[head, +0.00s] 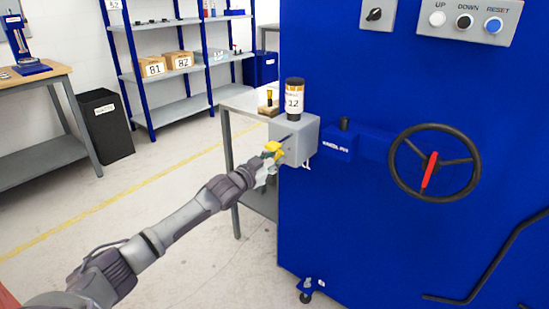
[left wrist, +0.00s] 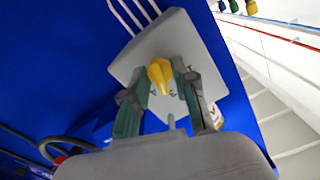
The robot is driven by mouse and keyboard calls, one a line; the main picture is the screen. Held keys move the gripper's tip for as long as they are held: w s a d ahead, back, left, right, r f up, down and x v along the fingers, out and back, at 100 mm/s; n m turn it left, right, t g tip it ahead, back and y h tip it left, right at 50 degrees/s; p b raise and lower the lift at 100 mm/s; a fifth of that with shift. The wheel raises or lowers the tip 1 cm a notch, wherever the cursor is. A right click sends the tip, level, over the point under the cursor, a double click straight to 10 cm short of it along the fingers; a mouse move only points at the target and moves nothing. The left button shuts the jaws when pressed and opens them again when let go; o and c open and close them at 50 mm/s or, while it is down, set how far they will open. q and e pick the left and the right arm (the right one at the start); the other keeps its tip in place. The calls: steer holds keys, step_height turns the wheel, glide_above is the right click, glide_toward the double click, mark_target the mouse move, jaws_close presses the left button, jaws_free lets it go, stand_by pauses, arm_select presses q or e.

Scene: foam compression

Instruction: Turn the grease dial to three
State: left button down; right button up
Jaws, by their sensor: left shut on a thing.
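The grease dial is a yellow knob on the face of a grey box (head: 305,138) fixed to the left side of the blue machine. The yellow dial (head: 272,148) shows at my left gripper (head: 268,164). In the left wrist view the dial (left wrist: 160,75) sits between the two green-padded fingers of the left gripper (left wrist: 160,98), which is shut on it. The numbers around the dial are too small or hidden to read. My right gripper is not in view.
The blue machine (head: 400,240) fills the right side, with a black handwheel (head: 434,130) and buttons above. A grey table (head: 240,104) stands behind the box. Blue-framed shelves (head: 180,106), a black bin (head: 104,125) and a workbench (head: 40,85) stand farther back. The left floor is clear.

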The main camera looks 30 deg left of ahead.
arm_select(q)
steer(key=shift+f, duration=0.2)
steer(key=c, duration=1.2)
jaws_free()
steer(key=shift+c, duration=0.2)
steer(key=shift+r, duration=0.1)
steer(key=shift+s, duration=0.1)
steer(key=s+a, duration=0.1)
steer(key=s, duration=1)
steer(key=shift+s, duration=0.4)
